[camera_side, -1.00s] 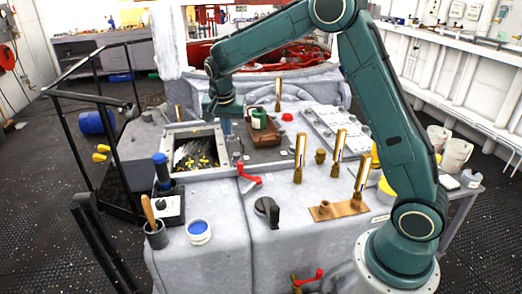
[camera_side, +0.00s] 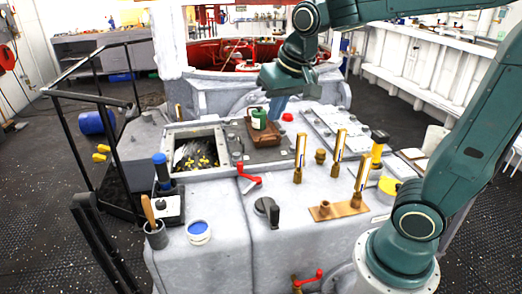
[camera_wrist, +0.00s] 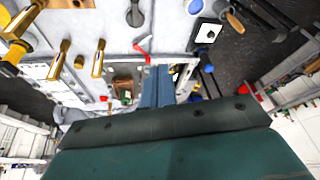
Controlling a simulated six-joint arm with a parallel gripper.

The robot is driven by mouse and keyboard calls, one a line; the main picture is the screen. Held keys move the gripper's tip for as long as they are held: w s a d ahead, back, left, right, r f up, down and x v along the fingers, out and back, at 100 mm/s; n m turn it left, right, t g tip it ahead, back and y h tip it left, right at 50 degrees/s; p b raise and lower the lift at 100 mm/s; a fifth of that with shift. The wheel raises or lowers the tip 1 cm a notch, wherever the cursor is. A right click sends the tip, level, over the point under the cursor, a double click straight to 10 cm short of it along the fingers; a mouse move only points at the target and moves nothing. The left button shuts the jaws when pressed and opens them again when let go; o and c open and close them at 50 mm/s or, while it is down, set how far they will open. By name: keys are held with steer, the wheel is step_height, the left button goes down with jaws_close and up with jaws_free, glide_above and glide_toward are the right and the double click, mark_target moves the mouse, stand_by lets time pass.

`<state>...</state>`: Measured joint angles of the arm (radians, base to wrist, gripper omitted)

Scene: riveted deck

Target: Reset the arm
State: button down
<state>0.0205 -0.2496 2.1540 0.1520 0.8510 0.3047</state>
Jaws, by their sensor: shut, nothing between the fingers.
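My gripper (camera_side: 278,106) hangs over the back part of the grey deck (camera_side: 225,220), behind and to the right of a green can in a brown tray (camera_side: 268,133). Its blue fingers are together with nothing between them. In the wrist view my gripper (camera_wrist: 158,72) also shows its blue fingers side by side. The green can (camera_side: 259,119) stands in the brown tray, clear of the fingers as far as I can tell.
An open hatch (camera_side: 197,149) lies left of the tray. Red-handled valve (camera_side: 248,179), black knob (camera_side: 267,209) and several upright brass rods (camera_side: 300,158) stand on the deck. Left are a cup with a wooden-handled tool (camera_side: 155,235), a blue-lidded pot (camera_side: 198,231) and a black railing (camera_side: 97,100).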

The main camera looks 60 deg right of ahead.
steer(key=s+a+f+n, duration=0.1)
steer(key=s+n, duration=0.1)
steer(key=s, duration=0.5)
steer(key=s+a+f+n+t+y, duration=0.1)
steer(key=s+a+n, duration=0.1)
steer(key=s, duration=0.4)
steer(key=shift+s+a+n, duration=0.3)
steer(key=shift+s+n, duration=0.05)
steer(key=shift+n, duration=0.25)
